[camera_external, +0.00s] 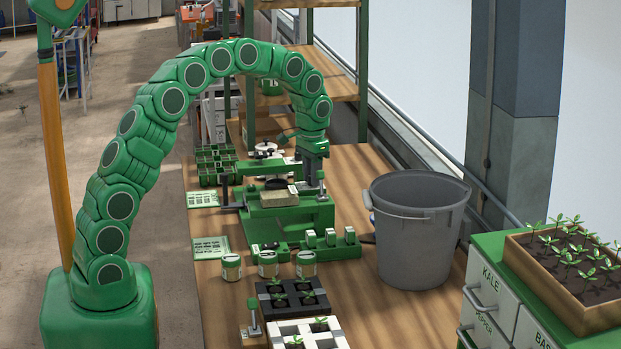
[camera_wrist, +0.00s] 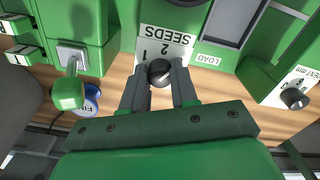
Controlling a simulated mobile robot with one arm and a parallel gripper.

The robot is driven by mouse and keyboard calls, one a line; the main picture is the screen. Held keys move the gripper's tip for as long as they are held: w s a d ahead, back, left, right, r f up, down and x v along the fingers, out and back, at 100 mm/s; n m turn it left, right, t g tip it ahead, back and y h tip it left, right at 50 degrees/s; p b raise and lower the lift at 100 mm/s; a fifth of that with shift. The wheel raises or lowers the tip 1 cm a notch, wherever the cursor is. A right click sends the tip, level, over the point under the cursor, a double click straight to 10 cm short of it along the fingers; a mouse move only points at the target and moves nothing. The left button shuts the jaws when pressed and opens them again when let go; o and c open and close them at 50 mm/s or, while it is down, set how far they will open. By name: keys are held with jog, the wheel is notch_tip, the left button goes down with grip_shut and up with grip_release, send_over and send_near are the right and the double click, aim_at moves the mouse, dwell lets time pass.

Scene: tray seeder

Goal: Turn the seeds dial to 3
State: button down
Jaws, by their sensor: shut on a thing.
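The seeds dial (camera_wrist: 160,72) is a small dark round knob on the front of the green seeder, below a pale plate (camera_wrist: 168,44) that reads SEEDS upside down. My gripper (camera_wrist: 160,80) is shut on the dial, with one grey finger on each side. In the external view my gripper (camera_external: 319,181) is at the right end of the green seeder (camera_external: 290,222), and the dial is hidden there.
A second knob (camera_wrist: 294,98) on a plate marked MM is at the right in the wrist view. In the external view a grey bin (camera_external: 420,240) stands right of the seeder, with tins (camera_external: 268,264) in front.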

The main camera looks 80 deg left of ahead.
jog(key=m, duration=0.5)
dwell(0.5)
jog(key=c, duration=0.9)
grip_release()
jog(key=shift+o, duration=0.2)
notch_tip(320, 180, up, 7)
jog(key=shift+r, duration=0.4)
